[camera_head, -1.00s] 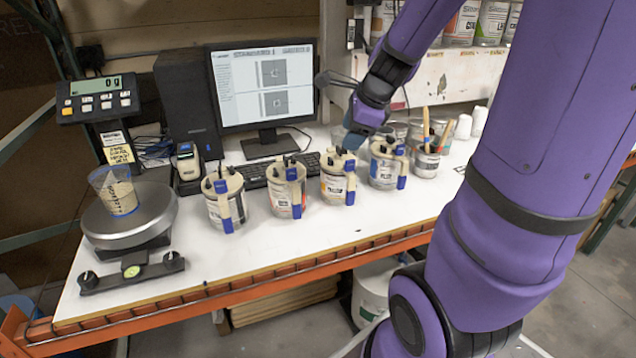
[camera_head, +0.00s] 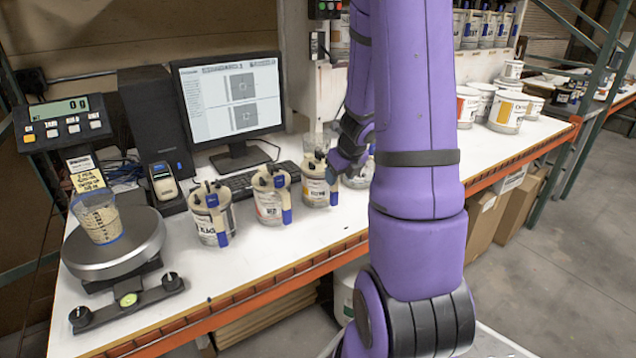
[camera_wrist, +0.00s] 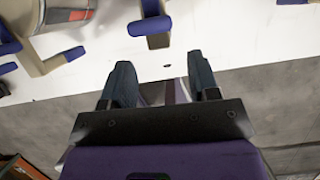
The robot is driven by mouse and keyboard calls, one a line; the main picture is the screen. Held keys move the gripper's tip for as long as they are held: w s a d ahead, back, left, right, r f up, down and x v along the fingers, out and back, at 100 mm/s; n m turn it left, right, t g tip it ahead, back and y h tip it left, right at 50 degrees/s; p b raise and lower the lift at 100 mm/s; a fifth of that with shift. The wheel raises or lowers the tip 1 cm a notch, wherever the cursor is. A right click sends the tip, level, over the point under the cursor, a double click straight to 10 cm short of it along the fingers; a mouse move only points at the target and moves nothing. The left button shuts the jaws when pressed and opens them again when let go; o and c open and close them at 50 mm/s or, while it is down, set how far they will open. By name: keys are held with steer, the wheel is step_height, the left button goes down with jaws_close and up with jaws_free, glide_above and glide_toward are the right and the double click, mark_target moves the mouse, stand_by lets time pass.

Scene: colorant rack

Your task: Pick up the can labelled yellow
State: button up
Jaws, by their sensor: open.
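Several lidded cans with blue-tipped handles stand in a row on the white table. The leftmost can (camera_head: 208,228) has dark lettering, and the second can (camera_head: 268,207) has a reddish label. The third can (camera_head: 315,192) could be the yellow one, but I cannot read its label here. A further can (camera_head: 358,180) is mostly hidden behind my arm. My gripper (camera_head: 334,168) is close to the third can's right side. In the wrist view my gripper (camera_wrist: 162,85) is open and empty, with a blue-tipped handle (camera_wrist: 150,26) ahead and a red-labelled can (camera_wrist: 85,16) at upper left.
A scale (camera_head: 120,245) holding a cup stands at the table's left. A monitor (camera_head: 230,100) and keyboard (camera_head: 240,184) are behind the cans. More white cans (camera_head: 507,112) stand at right. The table's front strip is clear.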

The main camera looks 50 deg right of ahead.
glide_above(334, 205)
steer(key=shift+w+d+f, duration=0.15)
steer(key=shift+d+f, duration=0.05)
steer(key=shift+f, duration=1.2)
steer(key=shift+w+d+f, duration=0.1)
steer(key=shift+d+f, duration=0.05)
steer(key=shift+f, duration=1.2)
jaws_close()
